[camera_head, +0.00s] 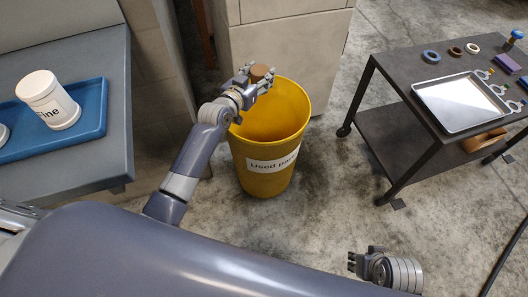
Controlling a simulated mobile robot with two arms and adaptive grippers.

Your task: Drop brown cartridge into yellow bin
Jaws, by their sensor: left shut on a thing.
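The brown cartridge (259,73) is held in my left gripper (257,82), which is shut on it. Only its rounded brown top shows; the fingers hide the rest. The yellow bin (265,164) stands on the floor with a white "Used parts" label on its front. In the picture my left gripper and the cartridge overlap the bin's back left rim; their height above it is hard to tell. The visible inside of the bin looks empty. My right gripper (352,262) is low at the right, far from the bin, and its finger opening is too small to tell.
At the left a grey counter (98,150) bears a blue tray (92,118) with a white jar (50,99). At the right a dark cart (392,66) holds a metal tray (458,101), rings and small parts. Beige cabinets (283,45) stand behind the bin. Floor between bin and cart is clear.

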